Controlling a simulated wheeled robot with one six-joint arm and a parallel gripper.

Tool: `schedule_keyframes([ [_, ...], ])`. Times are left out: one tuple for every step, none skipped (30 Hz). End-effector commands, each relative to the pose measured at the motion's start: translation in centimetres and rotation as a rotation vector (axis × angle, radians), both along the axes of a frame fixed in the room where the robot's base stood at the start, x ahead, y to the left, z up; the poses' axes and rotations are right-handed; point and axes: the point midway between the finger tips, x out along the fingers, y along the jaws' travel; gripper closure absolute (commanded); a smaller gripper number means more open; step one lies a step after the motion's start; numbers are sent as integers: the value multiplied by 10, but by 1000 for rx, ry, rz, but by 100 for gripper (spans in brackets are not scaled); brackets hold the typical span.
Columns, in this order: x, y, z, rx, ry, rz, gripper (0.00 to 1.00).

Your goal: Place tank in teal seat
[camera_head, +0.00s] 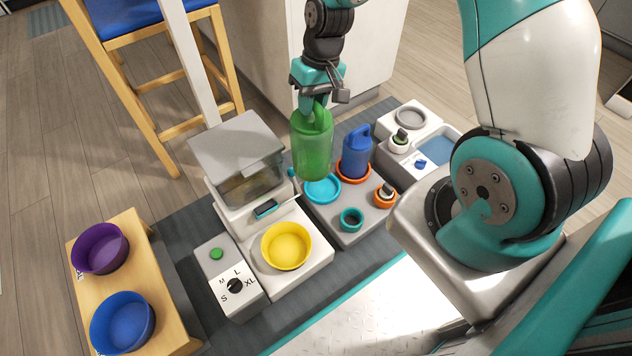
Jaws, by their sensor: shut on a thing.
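My gripper (317,98) is shut on the handle at the top of a translucent green tank (313,148). It holds the tank roughly upright. In the picture the tank's lower end is just above the teal seat (322,188), a round disc on a grey tray (343,235). A gap seems to show between the tank and the seat, but the exact height is hard to judge. The tank hides a little of the tray behind it. A blue tank (356,155) stands in an orange-red seat (353,173) to the right.
A feeder (240,160) with a yellow bowl (286,246) stands close on the left. A small teal ring (351,219) and an orange ring (384,200) holding a small capped piece sit on the tray. Purple (100,248) and blue (122,322) bowls are far left.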

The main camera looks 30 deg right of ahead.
Motion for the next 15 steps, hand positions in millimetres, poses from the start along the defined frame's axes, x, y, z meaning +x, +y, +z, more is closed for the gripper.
schedule_keyframes([
  [3,-2,-5,1,-2,-34,100],
  [4,-4,-8,1,-3,-61,100],
  [7,-7,-11,1,-3,-105,100],
  [9,-9,-14,1,-3,-141,100],
  [11,-12,-17,1,-3,-183,100],
  [15,-16,-22,1,-4,-243,100],
  [18,-19,-25,1,-4,-291,100],
  [21,-22,-29,1,-5,-345,100],
  [24,-27,-34,1,-5,-416,100],
  [27,-30,-38,1,-5,-470,100],
  [31,-34,-41,1,-5,-528,100],
  [35,-38,-46,2,-6,-606,100],
  [38,-42,-50,2,-6,-668,100],
  [42,-46,-54,1,-5,-731,100],
  [46,-51,-59,1,-7,-815,100],
])
